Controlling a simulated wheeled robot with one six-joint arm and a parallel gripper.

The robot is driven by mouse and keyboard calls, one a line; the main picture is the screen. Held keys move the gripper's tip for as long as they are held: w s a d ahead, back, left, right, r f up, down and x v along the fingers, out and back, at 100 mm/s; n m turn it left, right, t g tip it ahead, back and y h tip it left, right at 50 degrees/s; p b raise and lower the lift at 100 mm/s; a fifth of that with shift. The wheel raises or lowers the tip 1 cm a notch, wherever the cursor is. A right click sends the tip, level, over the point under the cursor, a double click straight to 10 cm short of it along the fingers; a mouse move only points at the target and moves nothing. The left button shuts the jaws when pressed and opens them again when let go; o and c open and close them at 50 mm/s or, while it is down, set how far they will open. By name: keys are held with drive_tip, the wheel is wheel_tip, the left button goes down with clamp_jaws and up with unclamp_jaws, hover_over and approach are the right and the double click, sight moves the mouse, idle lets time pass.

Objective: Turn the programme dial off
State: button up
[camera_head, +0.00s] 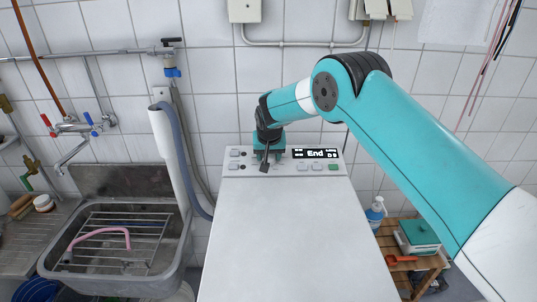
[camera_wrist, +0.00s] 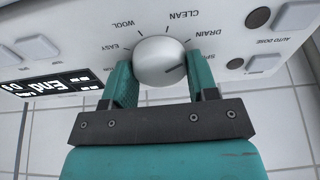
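The programme dial (camera_wrist: 158,60) is a round white knob on the machine's control panel, with a dark pointer line towards the lower right, near the partly covered "SPIN" label. Labels EASY, WOOL, CLEAN and DRAIN show around it. My gripper (camera_wrist: 161,80) has one teal finger on each side of the dial, and both appear to touch its sides. In the head view my gripper (camera_head: 267,160) is at the panel, left of the display, and hides the dial. The display (camera_head: 315,154) reads "End"; it also shows in the wrist view (camera_wrist: 45,88).
The white machine top (camera_head: 285,240) is bare. A metal sink (camera_head: 120,270) with a rack and pink hose stands left. A grey drain hose (camera_head: 190,150) runs beside the machine. A wooden stool (camera_head: 425,264) with a box, and a blue bottle (camera_head: 376,212), are at right.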

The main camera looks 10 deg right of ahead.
drive_tip(key=shift+m, duration=0.3)
drive_tip(key=shift+f+m+b, duration=0.15)
drive_tip(key=shift+m+b, duration=1.05)
drive_tip(key=shift+b, duration=0.05)
drive_tip(key=m+b, duration=0.2)
drive_tip(key=m, duration=0.1)
drive_tip(key=shift+m+h, duration=0.4)
drive_tip(key=m+b, duration=0.3)
drive_tip(key=m, duration=0.4)
drive_tip(key=shift+g+b, duration=0.3)
drive_tip(key=shift+g, duration=0.1)
drive_tip(key=m+b, duration=0.1)
drive_tip(key=m, duration=0.2)
drive_tip(key=m+b, duration=0.1)
drive_tip(key=m, duration=0.1)
drive_tip(key=shift+m+g+h+b, duration=0.3)
drive_tip(key=shift+m+b, duration=0.1)
drive_tip(key=shift+m+g+b, duration=0.3)
drive_tip(key=shift+m+b, duration=0.8)
drive_tip(key=shift+m, duration=1.1)
drive_tip(key=shift+r, duration=0.2)
drive_tip(key=o, duration=0.9)
drive_tip(key=shift+a, duration=0.1)
